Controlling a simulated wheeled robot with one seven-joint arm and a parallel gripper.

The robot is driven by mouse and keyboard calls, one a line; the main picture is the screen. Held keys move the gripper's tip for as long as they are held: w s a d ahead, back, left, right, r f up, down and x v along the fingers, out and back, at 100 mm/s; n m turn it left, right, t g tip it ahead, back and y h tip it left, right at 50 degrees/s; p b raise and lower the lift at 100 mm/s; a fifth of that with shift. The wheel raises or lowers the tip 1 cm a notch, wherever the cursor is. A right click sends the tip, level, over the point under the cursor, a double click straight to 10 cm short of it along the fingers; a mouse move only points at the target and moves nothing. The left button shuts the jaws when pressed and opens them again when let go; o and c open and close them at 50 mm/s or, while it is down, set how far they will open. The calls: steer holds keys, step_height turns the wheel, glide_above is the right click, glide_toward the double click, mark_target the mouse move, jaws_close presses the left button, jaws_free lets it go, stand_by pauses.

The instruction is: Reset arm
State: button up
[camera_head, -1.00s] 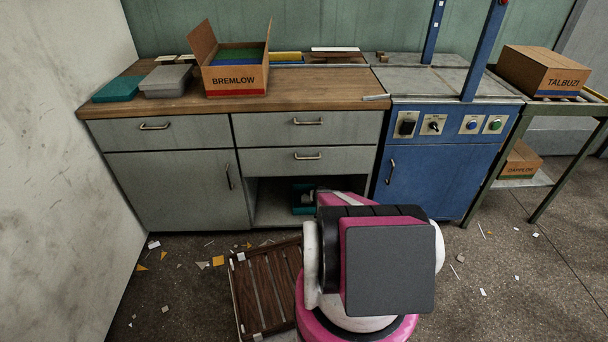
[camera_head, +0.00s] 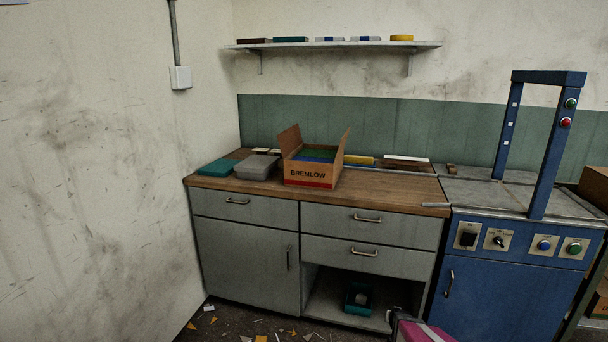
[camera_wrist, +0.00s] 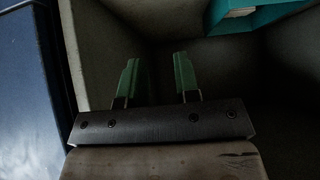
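My gripper (camera_wrist: 156,70) shows in the wrist view with its two green fingers apart and nothing between them. It is at the open lower compartment (camera_wrist: 225,75) of the grey cabinet, with a teal bin (camera_wrist: 222,22) ahead and to the right, apart from the fingers. In the head view a pink part of my arm shows at the bottom edge, in front of the cabinet (camera_head: 245,262). My fingers cannot be made out there. The teal bin (camera_head: 349,306) stands in the open compartment with something pale inside.
An open BREMLOW box (camera_head: 310,184) and grey and teal containers stand on the wooden worktop (camera_head: 390,196). A blue machine (camera_head: 490,290) with an upright frame stands right of the cabinet. A wall shelf (camera_head: 330,45) is above. Scraps litter the floor.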

steer(key=s+a+r+n+g, duration=0.1)
steer(key=s+a+r+g, duration=0.1)
steer(key=s+a+r, duration=0.5)
steer(key=s+a+r+n+g+y, duration=0.1)
steer(key=s+a+r+g, duration=0.2)
steer(key=s+a+r, duration=0.4)
steer(key=s+a+r+n+g+y, duration=0.1)
steer(key=s+a+r+g, duration=0.2)
steer(key=r, duration=1.6)
steer(key=s+a, duration=0.4)
steer(key=a, duration=0.2)
steer(key=shift+r, duration=0.4)
